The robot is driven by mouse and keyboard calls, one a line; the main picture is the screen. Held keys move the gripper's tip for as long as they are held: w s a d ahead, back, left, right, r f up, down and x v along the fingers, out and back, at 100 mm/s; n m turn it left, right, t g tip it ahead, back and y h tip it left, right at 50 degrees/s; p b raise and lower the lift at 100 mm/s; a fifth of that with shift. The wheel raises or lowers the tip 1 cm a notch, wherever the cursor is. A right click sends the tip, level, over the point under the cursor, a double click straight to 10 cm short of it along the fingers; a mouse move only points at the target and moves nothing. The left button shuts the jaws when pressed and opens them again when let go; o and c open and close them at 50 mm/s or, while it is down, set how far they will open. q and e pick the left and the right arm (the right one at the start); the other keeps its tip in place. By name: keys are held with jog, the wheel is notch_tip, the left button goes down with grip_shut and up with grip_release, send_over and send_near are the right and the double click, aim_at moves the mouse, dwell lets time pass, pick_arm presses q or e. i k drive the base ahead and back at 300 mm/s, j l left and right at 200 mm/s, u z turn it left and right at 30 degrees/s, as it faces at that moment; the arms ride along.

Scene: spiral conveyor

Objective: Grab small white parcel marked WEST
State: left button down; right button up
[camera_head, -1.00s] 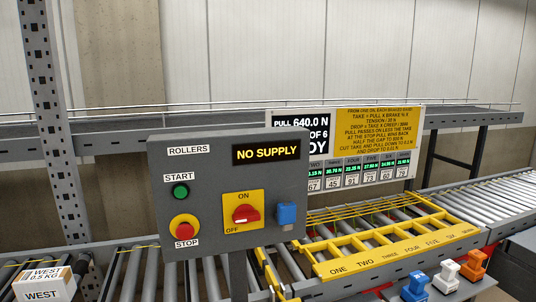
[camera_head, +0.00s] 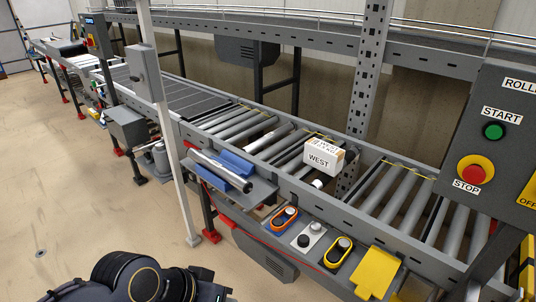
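The small white parcel marked WEST (camera_head: 319,161) sits upright on the roller conveyor (camera_head: 392,198), right of the picture's middle. Its WEST label faces me, and more print shows on its top. Part of my own arm (camera_head: 130,280) shows at the bottom left, dark and rounded, well short of the conveyor and apart from the parcel. No gripper fingers are visible in this view.
A control panel (camera_head: 500,150) with START and STOP buttons stands at the right. A side shelf (camera_head: 232,190) holds a roller and blue blocks. Handheld devices (camera_head: 340,250) and a yellow piece (camera_head: 377,272) lie along the front edge. A pale post (camera_head: 165,130) stands left. Floor at left is clear.

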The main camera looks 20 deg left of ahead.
aim_at(326, 156)
jog(key=u, duration=0.4)
jog(key=z, duration=0.35)
jog(key=i+j+z, duration=0.1)
jog(key=j+z, duration=0.15)
jog(key=z, duration=0.15)
jog(key=j+z, duration=0.25)
jog(key=z, duration=0.2)
jog(key=j+z, duration=0.4)
jog(key=i+j+z, duration=0.2)
jog(key=j, duration=0.65)
jog(key=j+z, duration=0.25)
jog(key=j, duration=0.85)
jog(key=i, duration=0.05)
